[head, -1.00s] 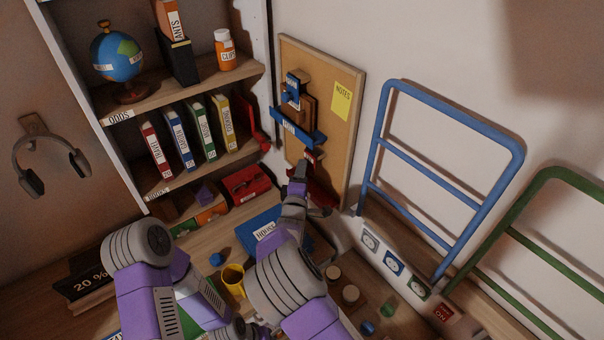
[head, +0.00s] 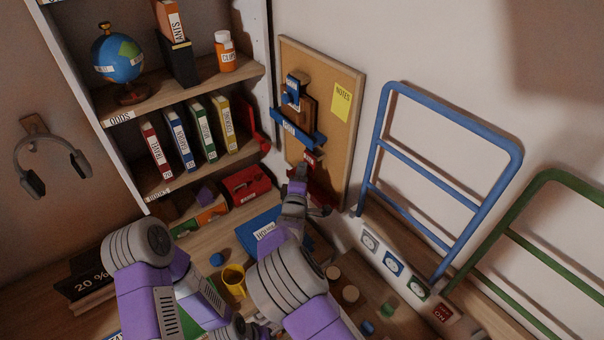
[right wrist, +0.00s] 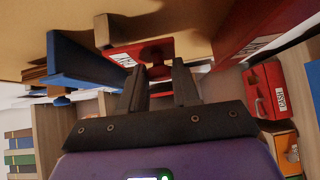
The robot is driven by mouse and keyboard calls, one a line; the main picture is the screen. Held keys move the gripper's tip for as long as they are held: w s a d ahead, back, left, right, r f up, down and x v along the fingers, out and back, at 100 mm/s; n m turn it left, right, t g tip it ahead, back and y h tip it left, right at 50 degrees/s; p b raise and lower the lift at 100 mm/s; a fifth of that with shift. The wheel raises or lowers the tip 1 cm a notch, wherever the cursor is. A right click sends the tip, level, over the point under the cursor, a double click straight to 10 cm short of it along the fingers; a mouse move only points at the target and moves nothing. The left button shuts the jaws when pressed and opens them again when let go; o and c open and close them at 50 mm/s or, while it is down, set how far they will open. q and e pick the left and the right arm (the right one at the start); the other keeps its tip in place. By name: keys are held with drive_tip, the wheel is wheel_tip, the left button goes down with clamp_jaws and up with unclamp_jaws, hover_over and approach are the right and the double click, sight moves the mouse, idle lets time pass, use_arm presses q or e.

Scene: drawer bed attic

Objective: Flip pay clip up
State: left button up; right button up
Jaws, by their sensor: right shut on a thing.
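The fingers hide some of the clip.
A blue clip (head: 300,133) holding papers is above the red one, and a yellow note (head: 341,101) is at its right. A blue folder (head: 250,238) and yellow mug (head: 233,279) lie below. A blue rack (head: 445,165) stands right.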

wheel_tip(320, 180, up, 8)
drive_tip(key=a+m+g+y+p, duration=0.1)
drive_tip(key=m+g+y+p, duration=0.5)
drive_tip(key=m+g+p, duration=0.2)
drive_tip(key=shift+s+f+g+y, duration=0.25)
drive_tip(key=shift+s+g+y, duration=0.2)
drive_tip(key=shift+g, duration=0.25)
drive_tip(key=shift+r, duration=0.1)
idle(0.4)
drive_tip(key=o, duration=1)
drive_tip(key=shift+o, duration=0.2)
drive_tip(key=shift+a, duration=0.1)
